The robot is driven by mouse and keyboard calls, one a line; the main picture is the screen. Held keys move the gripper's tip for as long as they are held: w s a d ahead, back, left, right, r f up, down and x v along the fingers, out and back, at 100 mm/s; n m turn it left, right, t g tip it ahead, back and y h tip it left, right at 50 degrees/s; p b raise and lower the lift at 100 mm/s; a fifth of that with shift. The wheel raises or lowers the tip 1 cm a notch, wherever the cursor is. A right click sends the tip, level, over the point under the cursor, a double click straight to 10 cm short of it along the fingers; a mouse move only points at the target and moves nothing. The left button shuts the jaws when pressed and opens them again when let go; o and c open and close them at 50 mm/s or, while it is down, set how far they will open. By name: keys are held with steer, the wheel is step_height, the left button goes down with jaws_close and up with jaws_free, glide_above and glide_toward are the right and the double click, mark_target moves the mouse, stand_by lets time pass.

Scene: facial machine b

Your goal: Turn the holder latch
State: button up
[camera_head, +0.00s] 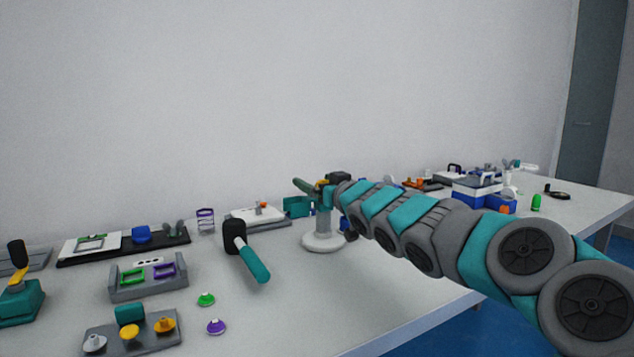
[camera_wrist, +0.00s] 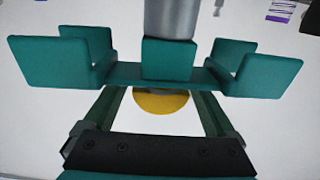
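The holder stands on a round white base (camera_head: 323,242) with a grey column (camera_head: 322,220), near the middle of the table in the head view. In the wrist view its teal crossbar and U-shaped brackets (camera_wrist: 265,75) lie across the top, with the grey column (camera_wrist: 172,18) behind. A yellow round part (camera_wrist: 160,101), possibly the latch, shows below the crossbar; a small yellow patch (camera_head: 321,183) shows at the holder's top in the head view. My gripper (camera_wrist: 158,92) is open, its fingers apart on both sides of the yellow part. Contact cannot be told.
A black-headed hammer with a teal handle (camera_head: 254,262) lies left of the holder. A grey-white device (camera_head: 262,216) stands behind it. Trays and coloured parts fill the left table; a blue-white box (camera_head: 476,192) stands right. The white tabletop (camera_head: 330,300) in front is clear.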

steer(key=c, duration=1.3)
steer(key=b, duration=0.3)
steer(key=shift+f+t+h, duration=0.25)
steer(key=shift+t+h, duration=0.05)
steer(key=shift+h, duration=0.1)
steer(key=shift+d+r+m, duration=0.1)
steer(key=shift+m, duration=0.2)
steer(key=shift+r, duration=0.1)
steer(key=o, duration=1.4)
